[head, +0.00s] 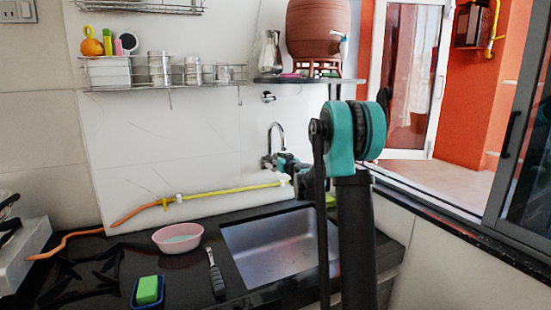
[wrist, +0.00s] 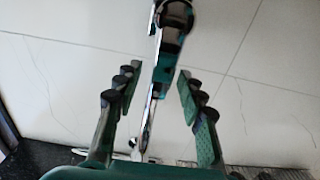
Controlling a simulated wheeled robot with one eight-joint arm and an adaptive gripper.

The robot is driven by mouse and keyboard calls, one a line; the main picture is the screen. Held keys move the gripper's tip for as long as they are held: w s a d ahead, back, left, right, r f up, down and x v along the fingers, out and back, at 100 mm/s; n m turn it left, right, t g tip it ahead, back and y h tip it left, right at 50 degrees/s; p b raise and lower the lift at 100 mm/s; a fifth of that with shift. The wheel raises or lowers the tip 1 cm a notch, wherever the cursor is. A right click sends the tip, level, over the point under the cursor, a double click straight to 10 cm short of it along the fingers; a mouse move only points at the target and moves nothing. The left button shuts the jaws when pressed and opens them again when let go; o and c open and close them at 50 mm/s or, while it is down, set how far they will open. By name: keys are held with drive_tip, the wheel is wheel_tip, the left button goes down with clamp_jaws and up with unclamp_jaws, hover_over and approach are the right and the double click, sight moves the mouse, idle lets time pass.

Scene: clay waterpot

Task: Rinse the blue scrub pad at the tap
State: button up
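No blue scrub pad shows clearly. A green sponge (head: 148,289) lies in a small blue dish (head: 134,302) at the counter's front left. The chrome tap (head: 281,130) rises at the wall behind the sink (head: 258,262). My gripper (head: 287,163) is at the tap, partly hidden by my arm. In the wrist view my gripper (wrist: 158,77) is open, its fingers apart on either side of the tap (wrist: 172,25). A small teal patch shows on or beside the tap between the fingers; I cannot tell what it is. No held object is visible.
A yellow and orange hose (head: 215,192) runs along the wall to the tap area. A shelf with a clay pot (head: 318,28) is above. My arm hides the sink's right side.

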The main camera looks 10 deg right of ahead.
clamp_jaws()
idle(0.5)
drive_tip(key=shift+w+d+f+m, duration=0.15)
drive_tip(key=shift+d+m, duration=0.3)
drive_tip(key=shift+m, duration=0.4)
drive_tip(key=shift+w+d+m, duration=0.15)
drive_tip(key=shift+d+m, duration=0.25)
drive_tip(key=shift+m, duration=0.45)
unclamp_jaws()
drive_tip(key=shift+s, duration=0.15)
